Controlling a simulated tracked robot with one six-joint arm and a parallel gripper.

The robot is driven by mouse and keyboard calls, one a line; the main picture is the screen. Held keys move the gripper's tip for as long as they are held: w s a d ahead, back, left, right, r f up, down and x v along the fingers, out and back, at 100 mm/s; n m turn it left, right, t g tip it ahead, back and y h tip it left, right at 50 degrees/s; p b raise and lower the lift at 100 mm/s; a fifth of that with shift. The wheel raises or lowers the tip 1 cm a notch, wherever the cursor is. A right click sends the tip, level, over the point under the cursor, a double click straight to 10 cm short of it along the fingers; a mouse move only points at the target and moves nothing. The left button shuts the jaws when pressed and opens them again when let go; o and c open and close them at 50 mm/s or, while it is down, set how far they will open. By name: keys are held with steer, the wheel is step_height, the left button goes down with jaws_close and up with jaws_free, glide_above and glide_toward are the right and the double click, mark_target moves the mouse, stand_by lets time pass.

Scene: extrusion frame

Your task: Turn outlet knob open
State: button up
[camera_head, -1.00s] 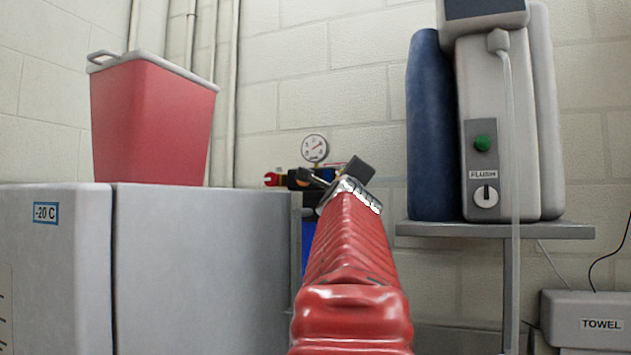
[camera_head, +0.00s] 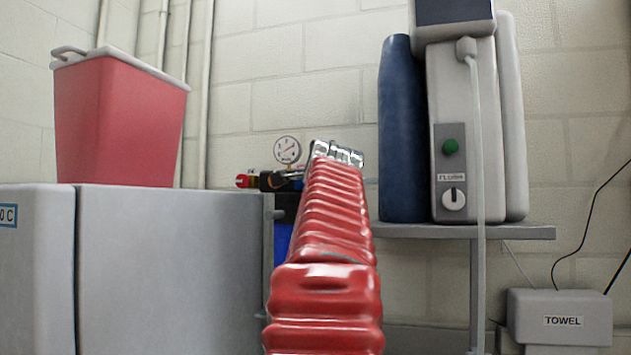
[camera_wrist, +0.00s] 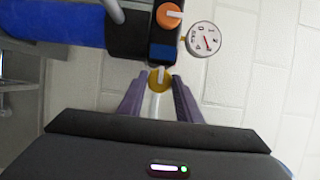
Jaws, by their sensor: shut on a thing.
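In the wrist view my gripper (camera_wrist: 159,80) has its two purple fingers on either side of a round yellow knob (camera_wrist: 153,84) with a pale pointer, and is shut on it. The knob sits at the end of a dark regulator body (camera_wrist: 163,53). An orange knob (camera_wrist: 169,16) with a white pointer is farther up the same body. A round gauge (camera_wrist: 205,39) stands to its right; it also shows in the head view (camera_head: 287,150). There my red arm hides the gripper and the yellow knob. I cannot tell which knob is the outlet.
A blue cylinder (camera_wrist: 45,22) with a black end joins the regulator. In the head view, a grey freezer (camera_head: 170,270) with a red bin (camera_head: 120,120) stands left. A shelf (camera_head: 500,232) with a white device (camera_head: 465,120) and a dark blue cylinder (camera_head: 402,130) is right.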

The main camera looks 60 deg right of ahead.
steer(key=shift+w+f, duration=0.1)
steer(key=shift+f, duration=0.1)
steer(key=o, duration=1)
steer(key=shift+r, duration=0.1)
steer(key=v, duration=1.3)
steer(key=shift+s+a, duration=0.25)
steer(key=shift+a, duration=0.05)
